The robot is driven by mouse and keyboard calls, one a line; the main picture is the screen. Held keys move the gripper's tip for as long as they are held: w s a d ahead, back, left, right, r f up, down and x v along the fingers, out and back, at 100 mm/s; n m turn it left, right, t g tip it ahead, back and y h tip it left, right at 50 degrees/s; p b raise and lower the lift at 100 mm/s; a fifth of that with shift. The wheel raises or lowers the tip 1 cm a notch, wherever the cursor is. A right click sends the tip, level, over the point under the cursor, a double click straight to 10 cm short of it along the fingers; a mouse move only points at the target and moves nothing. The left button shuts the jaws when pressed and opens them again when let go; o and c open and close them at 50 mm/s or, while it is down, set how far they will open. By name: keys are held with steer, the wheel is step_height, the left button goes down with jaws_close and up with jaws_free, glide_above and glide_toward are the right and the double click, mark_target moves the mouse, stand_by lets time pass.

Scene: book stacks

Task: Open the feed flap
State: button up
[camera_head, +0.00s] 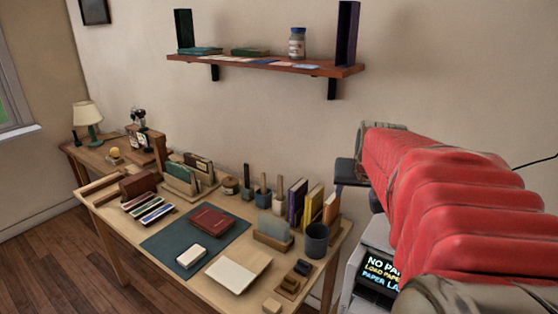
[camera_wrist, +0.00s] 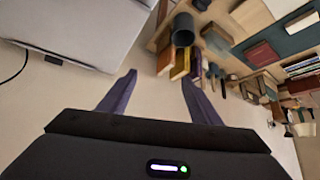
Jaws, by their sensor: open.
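A pale grey printer (camera_head: 373,238) stands at the lower right in the head view, largely hidden behind my red arm. Its small screen (camera_head: 381,276) shows "NO PA…" and "LOAD PAPER". In the wrist view the printer (camera_wrist: 80,28) fills the upper left, with a small dark tab (camera_wrist: 53,60) at its lower edge. I cannot tell which part is the feed flap. My gripper (camera_wrist: 158,80) is open and empty, its two purple fingers spread. It is apart from the printer, to its side in the wrist view.
A wooden desk (camera_head: 130,232) left of the printer carries books, a dark cup (camera_head: 316,240), a pad and small blocks. A wall shelf (camera_head: 270,66) with a jar (camera_head: 297,43) hangs above. A black cable (camera_wrist: 17,65) runs from the printer. Bare wall lies between.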

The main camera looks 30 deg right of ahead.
steer(key=s+d+m+h, duration=0.1)
steer(key=s+d, duration=0.2)
steer(key=d, duration=0.6)
steer(key=s+d+f+m+g+h, duration=0.1)
steer(key=s+d, duration=0.3)
steer(key=d, duration=0.6)
steer(key=s+d+m+g+h, duration=0.1)
steer(key=s+d+m, duration=0.2)
steer(key=d, duration=0.6)
steer(key=shift+s+d+f, duration=0.3)
steer(key=shift+s+f, duration=0.05)
steer(key=shift+s, duration=0.2)
steer(key=shift+x, duration=6.9)
steer(key=shift+d+r, duration=0.15)
steer(key=shift+d, duration=0.05)
steer(key=shift+c, duration=0.6)
